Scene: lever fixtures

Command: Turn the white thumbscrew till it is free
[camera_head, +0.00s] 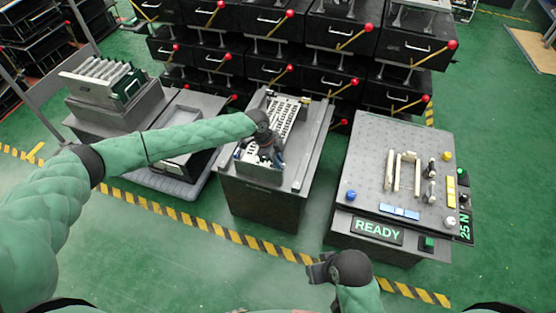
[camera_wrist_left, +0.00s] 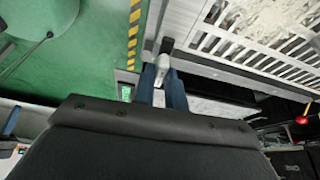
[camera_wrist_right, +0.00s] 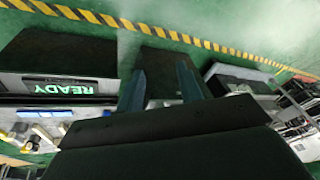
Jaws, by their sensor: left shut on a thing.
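A small white round knob (camera_head: 450,221), which looks like the white thumbscrew, is near the front right corner of the grey top panel (camera_head: 370,165) at the right. Neither gripper is near it. My left gripper (camera_head: 272,158) is over the middle box, beside its white slotted rack (camera_head: 283,118). In the left wrist view its blue fingers (camera_wrist_left: 163,82) are shut on a small pale grey metal piece (camera_wrist_left: 163,62). What that piece belongs to is partly hidden. My right gripper (camera_head: 318,270) is low in front of the boxes. In the right wrist view its fingers (camera_wrist_right: 162,85) are apart and empty.
The panel also carries a blue knob (camera_head: 351,195), a yellow knob (camera_head: 447,156), cream upright bars (camera_head: 403,172) and metal toggle clamps. A lit READY sign (camera_head: 377,229) is on its front. Black drawers with red-knobbed levers (camera_head: 335,55) stand behind. Green floor is free in front.

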